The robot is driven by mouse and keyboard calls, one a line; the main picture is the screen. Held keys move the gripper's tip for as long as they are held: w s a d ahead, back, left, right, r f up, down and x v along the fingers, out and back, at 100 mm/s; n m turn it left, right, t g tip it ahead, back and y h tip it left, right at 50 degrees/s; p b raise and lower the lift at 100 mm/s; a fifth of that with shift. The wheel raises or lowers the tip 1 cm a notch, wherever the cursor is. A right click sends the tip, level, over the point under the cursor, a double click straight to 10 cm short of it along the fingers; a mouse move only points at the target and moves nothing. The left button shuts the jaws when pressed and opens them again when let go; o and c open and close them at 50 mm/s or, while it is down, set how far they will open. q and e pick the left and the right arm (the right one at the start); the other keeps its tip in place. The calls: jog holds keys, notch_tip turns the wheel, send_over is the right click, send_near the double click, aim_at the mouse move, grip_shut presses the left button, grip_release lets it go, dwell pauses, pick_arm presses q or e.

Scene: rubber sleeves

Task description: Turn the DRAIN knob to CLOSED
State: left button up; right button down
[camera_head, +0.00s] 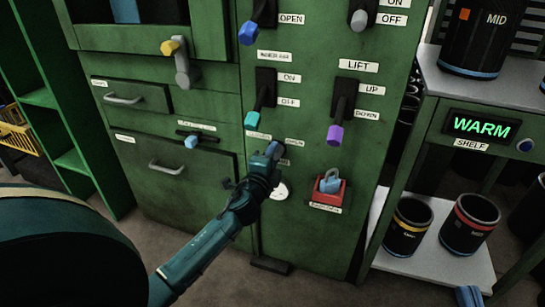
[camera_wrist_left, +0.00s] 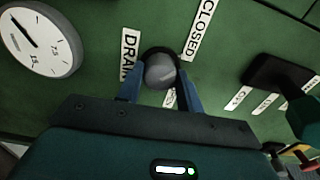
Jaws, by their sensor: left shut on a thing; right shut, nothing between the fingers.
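The DRAIN knob (camera_wrist_left: 160,72) is a round grey knob on the green panel, seen between my left fingers in the left wrist view. The DRAIN label (camera_wrist_left: 128,52) is on one side of it and the CLOSED label (camera_wrist_left: 200,30) on the other. Its pointing direction is hard to tell. My left gripper (camera_wrist_left: 160,92) is shut on the knob. In the head view my left gripper (camera_head: 272,152) is at the panel and covers the knob. My right gripper (camera_head: 468,297) shows only as blue tips at the lower right edge, shut and empty, away from the panel.
A round white gauge (camera_wrist_left: 40,42) sits beside the knob. A teal-handled ON/OFF lever (camera_head: 253,118) is above, and a purple-handled LIFT lever (camera_head: 336,133) is to the right. A red box with a blue padlock (camera_head: 330,184) is lower right. A shelf with dark cylinders (camera_head: 470,224) stands farther right.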

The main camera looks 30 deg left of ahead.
pick_arm(q)
jog(key=o, duration=0.8)
jog(key=shift+c, duration=0.2)
jog(key=shift+o, duration=1.1)
pick_arm(e)
jog(key=shift+f, duration=0.15)
pick_arm(q)
jog(key=shift+s, duration=0.1)
jog(key=p+v, duration=0.1)
jog(key=v, duration=1.2)
jog(key=shift+p, duration=0.4)
pick_arm(e)
jog(key=shift+s+d+f+h, duration=0.1)
jog(key=shift+s+f+h, duration=0.1)
jog(key=shift+h, duration=0.3)
jog(key=shift+g, duration=0.3)
